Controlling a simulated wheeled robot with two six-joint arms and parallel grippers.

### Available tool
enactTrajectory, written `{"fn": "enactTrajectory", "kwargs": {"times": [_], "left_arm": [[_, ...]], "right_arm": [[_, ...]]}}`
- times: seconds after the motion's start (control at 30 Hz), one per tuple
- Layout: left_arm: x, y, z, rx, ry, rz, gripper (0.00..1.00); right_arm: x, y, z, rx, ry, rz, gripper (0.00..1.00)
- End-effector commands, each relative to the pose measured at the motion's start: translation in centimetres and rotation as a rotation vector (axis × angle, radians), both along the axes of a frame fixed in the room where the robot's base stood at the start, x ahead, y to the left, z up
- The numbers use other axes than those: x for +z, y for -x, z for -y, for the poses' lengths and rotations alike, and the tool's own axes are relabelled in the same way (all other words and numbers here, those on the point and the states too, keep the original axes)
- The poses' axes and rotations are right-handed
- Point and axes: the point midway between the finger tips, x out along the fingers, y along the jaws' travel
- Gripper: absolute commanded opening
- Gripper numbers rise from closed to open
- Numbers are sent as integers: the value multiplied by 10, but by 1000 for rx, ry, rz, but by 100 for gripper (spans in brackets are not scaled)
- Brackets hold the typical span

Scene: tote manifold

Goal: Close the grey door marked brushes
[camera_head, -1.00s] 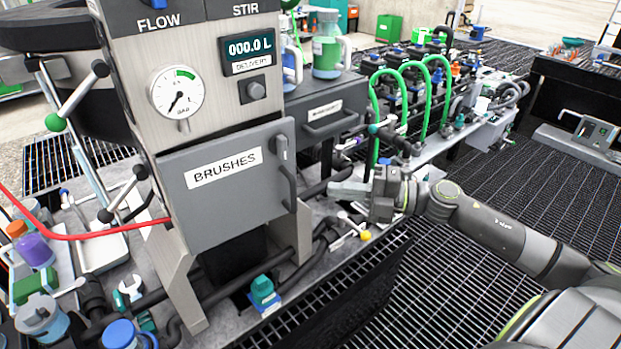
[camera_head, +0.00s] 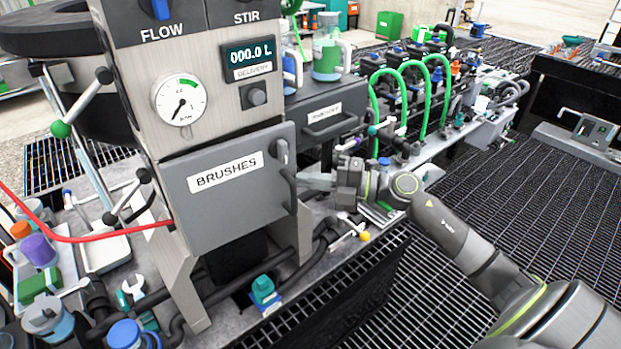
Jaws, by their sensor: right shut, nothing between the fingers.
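The grey door (camera_head: 225,200) marked BRUSHES sits on the front of the steel cabinet (camera_head: 210,105). It looks close to flush with the cabinet front, but I cannot tell whether it is fully shut. Its dark vertical handle (camera_head: 289,190) is on its right edge, with a grey latch knob (camera_head: 281,151) above. My right gripper (camera_head: 308,181) is shut and empty. Its fingertips are just right of the door handle; I cannot tell whether they touch it. My left gripper is not in view.
A grey drawer (camera_head: 328,120) is right of the cabinet, above my gripper. Green hoses (camera_head: 403,75) and valves stand behind my right arm. A teal-capped fitting (camera_head: 264,291) and black pipes lie below the door. A red hose (camera_head: 95,238) runs at the left.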

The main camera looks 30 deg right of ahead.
Motion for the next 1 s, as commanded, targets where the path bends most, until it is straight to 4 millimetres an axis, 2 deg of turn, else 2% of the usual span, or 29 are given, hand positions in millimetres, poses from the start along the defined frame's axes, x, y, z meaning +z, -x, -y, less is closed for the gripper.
{"fn": "enactTrajectory", "kwargs": {"times": [0.27,0.6,1.0], "left_arm": [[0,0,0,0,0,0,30],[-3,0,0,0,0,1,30],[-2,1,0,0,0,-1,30]], "right_arm": [[0,-1,0,0,0,1,0],[0,-30,0,0,-1,0,0],[0,-30,1,-1,0,0,0]]}}
